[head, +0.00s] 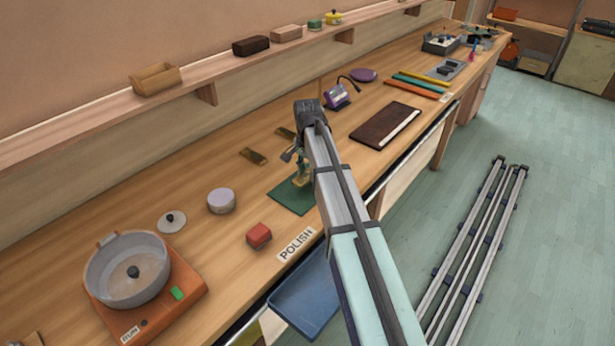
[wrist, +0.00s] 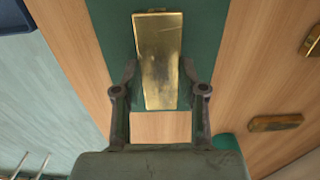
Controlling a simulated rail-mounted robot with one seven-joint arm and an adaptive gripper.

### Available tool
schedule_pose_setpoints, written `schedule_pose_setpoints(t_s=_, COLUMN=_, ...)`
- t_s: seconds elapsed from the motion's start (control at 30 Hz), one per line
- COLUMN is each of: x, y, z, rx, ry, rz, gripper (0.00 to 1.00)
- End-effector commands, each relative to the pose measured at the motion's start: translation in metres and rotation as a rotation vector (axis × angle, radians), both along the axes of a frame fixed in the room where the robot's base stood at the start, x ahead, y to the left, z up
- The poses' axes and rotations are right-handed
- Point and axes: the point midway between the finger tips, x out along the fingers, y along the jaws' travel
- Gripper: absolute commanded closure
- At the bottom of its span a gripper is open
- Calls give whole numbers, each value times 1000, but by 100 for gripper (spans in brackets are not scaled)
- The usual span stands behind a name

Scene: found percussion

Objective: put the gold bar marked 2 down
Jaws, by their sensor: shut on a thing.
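My gripper (wrist: 158,74) is shut on a gold bar (wrist: 158,45), with one finger on each long side of it in the wrist view. No number on the bar can be read. The bar lies over the dark green mat (wrist: 205,40); I cannot tell whether it touches the mat. In the head view my gripper (head: 298,166) points down over the green mat (head: 288,198), beside the POLISH label, and the held bar is mostly hidden there.
Two other gold bars (head: 253,156) (head: 286,133) lie on the bench behind the mat. A red block (head: 259,235), a pale round tin (head: 221,200) and a tumbler bowl (head: 128,270) stand left. A dark brown board (head: 385,125) lies right. A blue tray (head: 305,292) is below the front edge.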

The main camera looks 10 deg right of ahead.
Motion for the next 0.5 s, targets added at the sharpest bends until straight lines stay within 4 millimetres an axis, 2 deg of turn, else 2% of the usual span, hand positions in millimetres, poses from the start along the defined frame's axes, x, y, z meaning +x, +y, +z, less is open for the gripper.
schedule_pose_setpoints(t_s=0.2, x=0, y=0, z=-24, rx=0, ry=1, rz=0, gripper=100)
schedule_pose_setpoints(t_s=0.5, x=0, y=0, z=-26, rx=0, ry=0, rz=0, gripper=100)
